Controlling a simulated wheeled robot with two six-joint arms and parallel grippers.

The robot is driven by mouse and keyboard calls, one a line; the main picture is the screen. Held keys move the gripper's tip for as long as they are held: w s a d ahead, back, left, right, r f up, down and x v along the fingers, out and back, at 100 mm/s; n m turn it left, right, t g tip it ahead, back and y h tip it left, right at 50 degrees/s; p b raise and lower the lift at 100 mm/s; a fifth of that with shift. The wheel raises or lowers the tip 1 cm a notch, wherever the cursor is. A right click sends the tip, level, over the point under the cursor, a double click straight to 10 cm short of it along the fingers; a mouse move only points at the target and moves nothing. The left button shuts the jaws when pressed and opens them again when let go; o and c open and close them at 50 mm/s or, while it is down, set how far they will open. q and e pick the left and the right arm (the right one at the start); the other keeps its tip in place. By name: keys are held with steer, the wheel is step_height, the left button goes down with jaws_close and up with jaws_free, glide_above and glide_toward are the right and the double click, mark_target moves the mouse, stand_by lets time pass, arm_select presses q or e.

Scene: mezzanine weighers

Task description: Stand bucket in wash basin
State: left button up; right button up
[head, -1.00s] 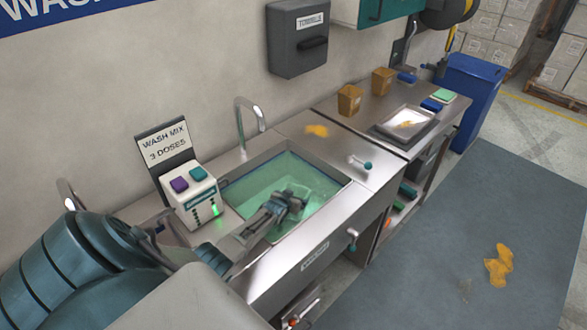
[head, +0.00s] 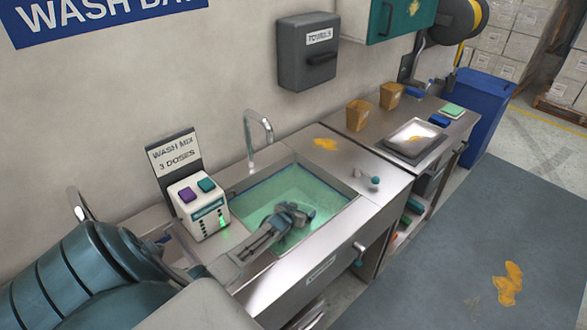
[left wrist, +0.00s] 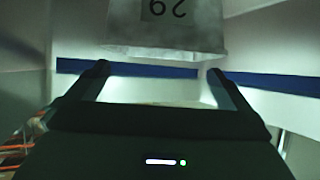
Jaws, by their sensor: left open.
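The wash basin (head: 341,199) is a steel sink set in the counter, with green-tinted water in it. My left gripper (head: 300,211) is over the basin in the head view, jaws apart, with nothing visible between them. In the left wrist view its two fingers (left wrist: 158,82) stand apart; a pale grey block (left wrist: 165,28) with an upside-down number label shows beyond them, and I cannot tell what it is. No clear bucket shows. Two tan tapered tubs (head: 357,115) (head: 390,96) stand on the counter right of the basin; I cannot tell whether either is the bucket. My right gripper is out of view.
A white dispenser (head: 201,210) with purple and teal buttons stands left of the basin, under a "WASH MIX 3 DOSES" sign (head: 174,154). A tap (head: 250,140) rises behind the basin. A tray (head: 413,140) lies farther right. A yellow spill (head: 509,284) marks the floor mat.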

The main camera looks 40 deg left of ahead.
arm_select(q)
steer(key=shift+b+v, duration=0.35)
steer(key=shift+v, duration=2.2)
